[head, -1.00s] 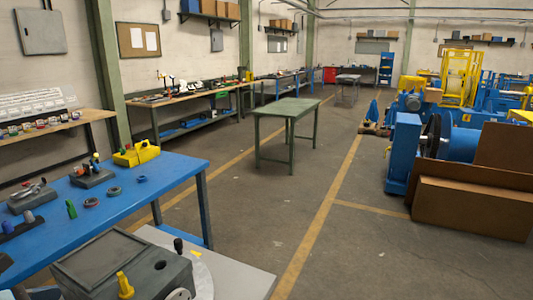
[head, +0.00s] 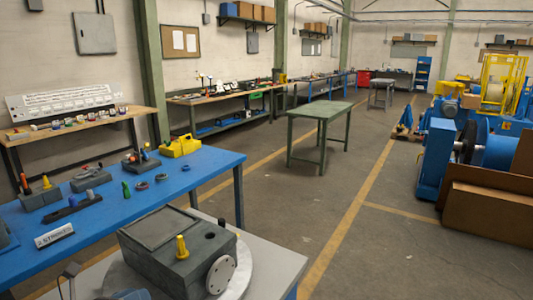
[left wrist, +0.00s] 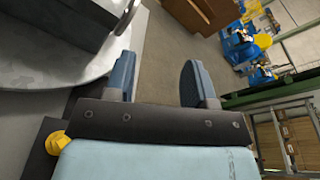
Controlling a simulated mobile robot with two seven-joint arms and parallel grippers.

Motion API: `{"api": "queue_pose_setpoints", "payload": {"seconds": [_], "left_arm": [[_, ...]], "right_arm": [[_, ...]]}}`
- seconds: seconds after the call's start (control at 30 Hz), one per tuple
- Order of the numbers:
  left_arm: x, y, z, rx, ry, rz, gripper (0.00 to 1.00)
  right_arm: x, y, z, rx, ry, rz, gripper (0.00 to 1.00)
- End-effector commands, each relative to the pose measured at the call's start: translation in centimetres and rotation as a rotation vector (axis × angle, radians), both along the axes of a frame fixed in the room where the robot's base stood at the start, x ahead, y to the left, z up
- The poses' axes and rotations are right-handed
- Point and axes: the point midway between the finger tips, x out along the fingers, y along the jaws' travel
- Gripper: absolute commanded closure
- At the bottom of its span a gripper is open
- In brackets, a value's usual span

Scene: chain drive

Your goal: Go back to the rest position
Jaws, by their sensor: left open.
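My left gripper (left wrist: 157,82) is open in the left wrist view, its two blue-grey fingers apart with nothing between them. In the head view only a small bluish piece (head: 130,294), which looks like part of my left gripper, shows at the bottom edge. It is in front of the grey housing (head: 150,258) on its round light plate (head: 238,280). In the left wrist view the round plate (left wrist: 52,72) lies left of the fingers, and floor shows between them. I cannot tell the exact gap to the plate. My right gripper is not in view.
The housing has a yellow peg (head: 182,247) and a dark knob on top. A blue bench (head: 165,190) with several small parts stands beyond it at left. A green table (head: 320,112) stands farther back.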

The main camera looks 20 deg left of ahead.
Motion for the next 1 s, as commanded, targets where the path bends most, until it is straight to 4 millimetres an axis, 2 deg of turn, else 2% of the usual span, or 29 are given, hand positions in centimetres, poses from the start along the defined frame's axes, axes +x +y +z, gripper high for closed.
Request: {"api": "queue_pose_setpoints", "payload": {"seconds": [0.03, 0.2, 0.47, 0.73, 1.0], "left_arm": [[0.1, -1.3, -0.5, -0.107, 0.013, 0.046, 0.50], [0.4, -4.1, -1.8, -0.479, 0.079, 0.260, 0.50], [-1.2, -6.1, -5.4, -1.006, 0.252, 0.666, 0.50], [-5.9, -7.7, -10.5, -1.461, 0.495, 1.161, 0.50], [-10.7, -9.7, -13.7, -1.706, 0.688, 1.523, 0.50]], "right_arm": [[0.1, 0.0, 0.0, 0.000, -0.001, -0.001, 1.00], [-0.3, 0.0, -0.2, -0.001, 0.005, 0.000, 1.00], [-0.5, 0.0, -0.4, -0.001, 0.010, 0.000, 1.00], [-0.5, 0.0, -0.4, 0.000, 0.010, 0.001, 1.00], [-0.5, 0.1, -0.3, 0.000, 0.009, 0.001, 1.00]]}}
